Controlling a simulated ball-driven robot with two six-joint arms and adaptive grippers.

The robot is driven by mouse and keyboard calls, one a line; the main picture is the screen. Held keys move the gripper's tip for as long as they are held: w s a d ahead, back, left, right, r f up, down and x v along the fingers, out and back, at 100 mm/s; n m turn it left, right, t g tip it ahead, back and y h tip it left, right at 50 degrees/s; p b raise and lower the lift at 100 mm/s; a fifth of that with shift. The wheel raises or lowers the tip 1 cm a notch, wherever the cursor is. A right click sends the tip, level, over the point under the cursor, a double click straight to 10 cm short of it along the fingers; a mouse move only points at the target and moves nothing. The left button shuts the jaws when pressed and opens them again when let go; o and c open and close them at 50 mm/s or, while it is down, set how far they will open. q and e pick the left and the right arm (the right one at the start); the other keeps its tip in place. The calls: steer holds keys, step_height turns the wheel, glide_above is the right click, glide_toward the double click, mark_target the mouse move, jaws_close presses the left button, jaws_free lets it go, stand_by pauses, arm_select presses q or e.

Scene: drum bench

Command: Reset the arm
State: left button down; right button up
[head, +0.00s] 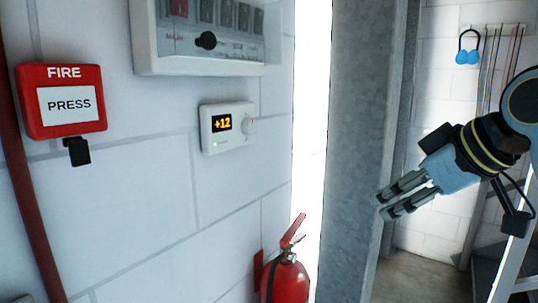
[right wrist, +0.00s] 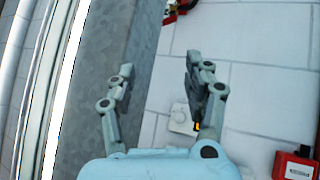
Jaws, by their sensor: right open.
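My right gripper (head: 381,207) comes in from the right in the head view, with a light blue body and grey fingers. It is in front of the grey metal door frame, apart from the wall. In the right wrist view the gripper (right wrist: 160,80) shows its two fingers spread with nothing between them. My left gripper is not in view.
A white wall carries a red fire box (head: 62,101), a thermostat (head: 228,127) reading +12 and a switch panel (head: 200,66). A red extinguisher (head: 288,280) stands below. A grey metal frame (head: 358,120) stands at centre. Blue ear defenders (head: 467,57) hang at back right.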

steer(key=s+d+f+m+g+h, duration=0.2)
steer(key=s+d+f+m, duration=0.2)
steer(key=s+f, duration=0.8)
steer(key=s+d+f+m+g+h, duration=0.25)
steer(key=s+f, duration=0.55)
steer(key=s, duration=0.8)
steer(key=s+d+f+m+g+b, duration=0.2)
steer(key=f+b, duration=0.9)
steer(key=f, duration=2.4)
steer(key=s+f+b, duration=0.3)
steer(key=s+f, duration=0.3)
steer(key=f, duration=0.3)
steer(key=s+d+f+g+b, duration=0.1)
steer(key=s+f+b, duration=0.2)
steer(key=s+f, duration=0.3)
steer(key=s+d+f+b, duration=0.1)
steer(key=s+f+b, duration=0.2)
steer(key=f, duration=1)
steer(key=s, duration=0.3)
steer(key=shift+s+n, duration=0.2)
steer(key=shift+n, duration=0.15)
steer(key=shift+d, duration=0.1)
